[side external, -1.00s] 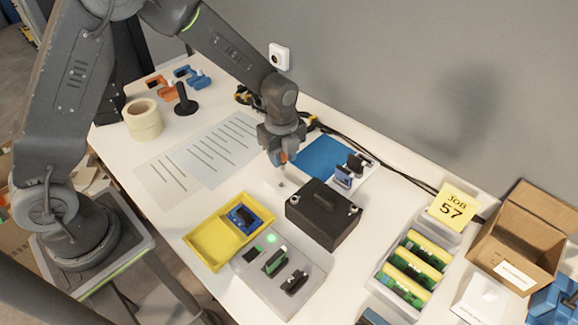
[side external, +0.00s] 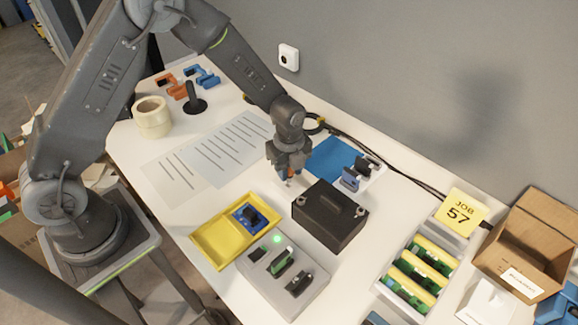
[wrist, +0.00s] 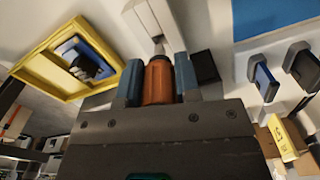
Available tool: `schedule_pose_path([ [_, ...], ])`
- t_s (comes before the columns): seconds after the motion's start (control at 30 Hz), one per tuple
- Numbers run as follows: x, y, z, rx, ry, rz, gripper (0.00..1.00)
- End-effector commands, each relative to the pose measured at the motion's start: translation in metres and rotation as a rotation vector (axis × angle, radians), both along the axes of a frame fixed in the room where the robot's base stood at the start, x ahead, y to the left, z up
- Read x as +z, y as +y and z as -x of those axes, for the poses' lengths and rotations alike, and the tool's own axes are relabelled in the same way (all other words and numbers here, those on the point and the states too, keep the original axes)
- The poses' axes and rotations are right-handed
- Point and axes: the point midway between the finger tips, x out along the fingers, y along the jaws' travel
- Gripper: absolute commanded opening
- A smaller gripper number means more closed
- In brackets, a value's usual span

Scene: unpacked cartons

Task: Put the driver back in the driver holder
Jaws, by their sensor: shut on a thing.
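My gripper (side external: 289,172) is low over the table, just behind and left of the black box. In the wrist view its blue fingertips (wrist: 158,82) are shut on the orange handle of the driver (wrist: 158,80). A short grey shaft shows beyond the handle. A pale block (wrist: 158,18), possibly the driver holder, lies right at the shaft's end. I cannot tell whether the shaft is inside it. In the side view the gripper hides most of the driver and the spot below it.
The black box (side external: 329,215) stands close by at the right. A yellow tray (side external: 211,246) with a blue part and a grey fixture (side external: 311,291) with a green light lie in front. A blue mat (side external: 333,156) is behind. Printed sheets (side external: 205,157) lie left.

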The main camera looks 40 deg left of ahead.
Motion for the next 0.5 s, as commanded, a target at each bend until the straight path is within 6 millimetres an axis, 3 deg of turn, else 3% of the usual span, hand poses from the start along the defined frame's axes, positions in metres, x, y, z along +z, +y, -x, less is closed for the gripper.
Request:
schedule_pose_path([
  [0.5,-0.015,0.000,0.000,0.000,0.000,0.000,0.04],
])
